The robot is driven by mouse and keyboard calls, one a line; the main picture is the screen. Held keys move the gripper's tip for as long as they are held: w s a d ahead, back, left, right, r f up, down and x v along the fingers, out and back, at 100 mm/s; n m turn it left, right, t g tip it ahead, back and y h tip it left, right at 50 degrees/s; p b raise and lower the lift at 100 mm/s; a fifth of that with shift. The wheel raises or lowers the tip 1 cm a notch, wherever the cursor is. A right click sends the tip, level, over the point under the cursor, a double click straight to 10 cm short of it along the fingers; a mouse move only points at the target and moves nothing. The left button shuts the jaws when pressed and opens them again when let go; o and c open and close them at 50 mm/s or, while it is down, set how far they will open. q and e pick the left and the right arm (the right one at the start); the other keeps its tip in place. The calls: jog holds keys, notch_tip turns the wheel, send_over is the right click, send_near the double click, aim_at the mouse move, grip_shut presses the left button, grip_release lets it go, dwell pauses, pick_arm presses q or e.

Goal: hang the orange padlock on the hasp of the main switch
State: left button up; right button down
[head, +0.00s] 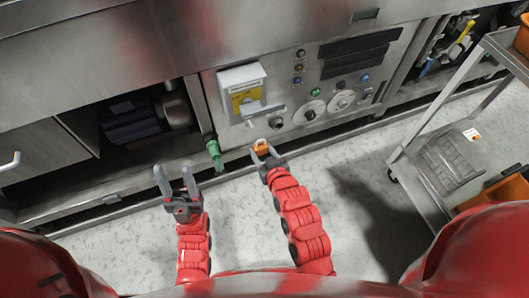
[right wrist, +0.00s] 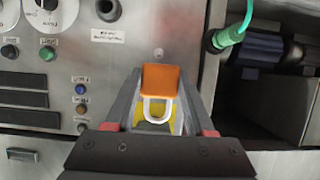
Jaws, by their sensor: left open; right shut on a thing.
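The orange padlock (head: 261,146) is between the fingertips of my right gripper (head: 262,152), which is shut on its body. In the right wrist view the padlock (right wrist: 160,77) shows its orange body at the fingertips and its pale shackle pointing down in the picture. The main switch appears to be the white-framed yellow plate (head: 238,97) with a grey handle on the machine's panel. The right gripper is below and in front of it, apart from it. I cannot make out the hasp clearly. My left gripper (head: 174,174) is open and empty, left of the right one.
A green connector (head: 214,150) with a hose hangs left of the panel, between the grippers and the machine. Dials (head: 312,109) and buttons are right of the switch. A metal cart (head: 410,150) with orange bins stands at the right. The floor between is clear.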

jog(key=r+b+x, duration=0.1)
jog(key=b+x, duration=0.1)
jog(key=x, duration=0.6)
jog(key=shift+w+r+b, duration=0.3)
jog(key=shift+w+r, duration=0.05)
jog(key=shift+w, duration=0.15)
jog(key=shift+a+f, duration=0.1)
jog(key=shift+a, duration=0.05)
dwell(0.6)
jog(key=shift+c, duration=0.9)
grip_release()
jog(key=shift+s, duration=0.1)
